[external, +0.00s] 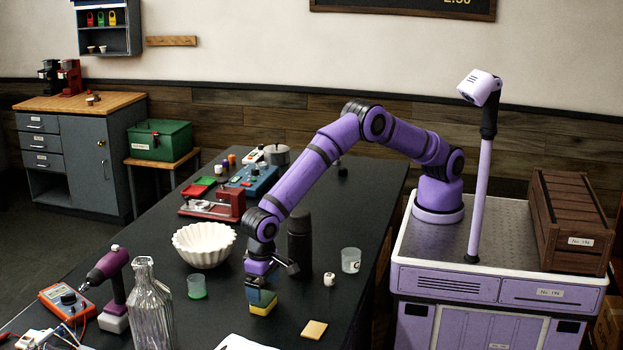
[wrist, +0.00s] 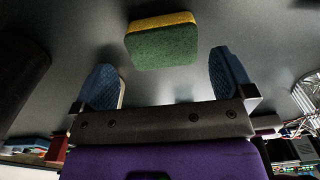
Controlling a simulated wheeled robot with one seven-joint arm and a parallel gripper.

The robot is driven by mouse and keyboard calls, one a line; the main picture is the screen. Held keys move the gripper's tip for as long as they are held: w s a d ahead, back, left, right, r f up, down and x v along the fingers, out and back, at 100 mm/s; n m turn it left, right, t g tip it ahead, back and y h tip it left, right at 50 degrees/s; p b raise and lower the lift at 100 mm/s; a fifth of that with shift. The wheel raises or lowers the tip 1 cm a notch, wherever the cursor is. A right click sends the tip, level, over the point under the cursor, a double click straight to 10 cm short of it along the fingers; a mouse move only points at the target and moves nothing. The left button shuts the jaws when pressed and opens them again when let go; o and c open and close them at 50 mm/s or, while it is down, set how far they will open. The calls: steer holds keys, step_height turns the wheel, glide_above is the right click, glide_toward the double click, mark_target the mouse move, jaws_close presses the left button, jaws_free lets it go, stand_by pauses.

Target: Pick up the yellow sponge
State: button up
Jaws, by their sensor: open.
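The yellow sponge (wrist: 162,42) has a green scouring side and lies on the dark table. In the wrist view it sits just beyond and between the fingertips, with clear room on both sides. In the external view the sponge (external: 261,308) shows right under my gripper (external: 260,293), partly hidden by the fingers. My gripper points down, open and empty, its two blue fingers (wrist: 163,62) apart and not visibly touching the sponge.
A flat tan square (external: 314,329), a clear cup (external: 350,260) and a small white cup (external: 329,279) are to the right. A dark cylinder (external: 299,242) stands close behind my gripper. A green cup (external: 197,286), white fluted bowl (external: 204,245) and glass bottle (external: 149,309) are left.

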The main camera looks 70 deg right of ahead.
mark_target(263, 298)
step_height(263, 298, down, 4)
steer(key=shift+a+f, duration=0.15)
steer(key=shift+f, duration=0.1)
steer(key=c, duration=0.8)
steer(key=shift+r, duration=0.1)
